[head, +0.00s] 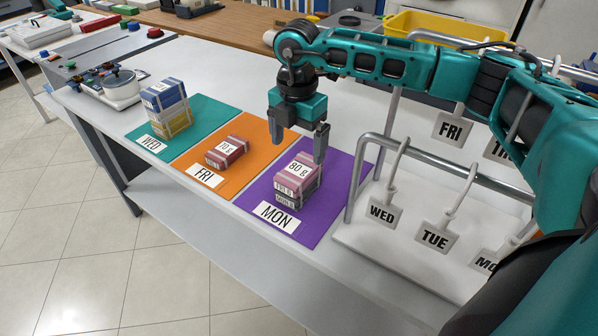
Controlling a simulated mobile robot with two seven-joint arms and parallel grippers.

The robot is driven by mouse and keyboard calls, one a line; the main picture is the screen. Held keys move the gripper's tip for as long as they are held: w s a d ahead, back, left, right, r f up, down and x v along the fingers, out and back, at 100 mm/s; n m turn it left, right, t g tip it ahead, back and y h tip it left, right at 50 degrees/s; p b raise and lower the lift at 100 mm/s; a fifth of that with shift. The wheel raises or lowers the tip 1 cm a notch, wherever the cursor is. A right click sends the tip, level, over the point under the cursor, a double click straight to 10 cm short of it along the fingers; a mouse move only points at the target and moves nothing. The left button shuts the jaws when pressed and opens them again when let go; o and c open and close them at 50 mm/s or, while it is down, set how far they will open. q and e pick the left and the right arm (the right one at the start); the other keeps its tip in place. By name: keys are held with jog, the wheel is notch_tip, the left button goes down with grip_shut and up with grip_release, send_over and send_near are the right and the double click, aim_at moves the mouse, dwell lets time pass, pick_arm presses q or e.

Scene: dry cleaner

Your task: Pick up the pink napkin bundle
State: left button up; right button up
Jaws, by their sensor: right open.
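A pink bundle (296,176) with a white "80 g" label sits on the purple MON mat (338,185), apparently stacked on a greyer bundle (288,200). A darker pink-red bundle (227,152) with a "70 g" label lies on the orange FRI mat (252,127). My right gripper (298,142) is open and points down, just above and behind the "80 g" bundle. Its right finger overlaps the bundle's top right edge in the picture; I cannot tell whether they touch. Nothing shows between the fingers. My left gripper is not in view.
Blue and yellow bundles (168,108) are stacked on the teal WED mat (205,110). A metal rail (440,160) with hanging WED and TUE tags stands close to the right of the purple mat. A scale (120,88) is at the far left.

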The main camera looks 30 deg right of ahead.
aim_at(295, 172)
jog(key=f, duration=0.7)
jog(key=shift+w+a+f, duration=0.1)
jog(key=shift+a+f, duration=0.15)
jog(key=shift+f, duration=0.1)
jog(key=c, duration=1.2)
jog(key=shift+o, duration=0.2)
jog(key=shift+r, duration=0.15)
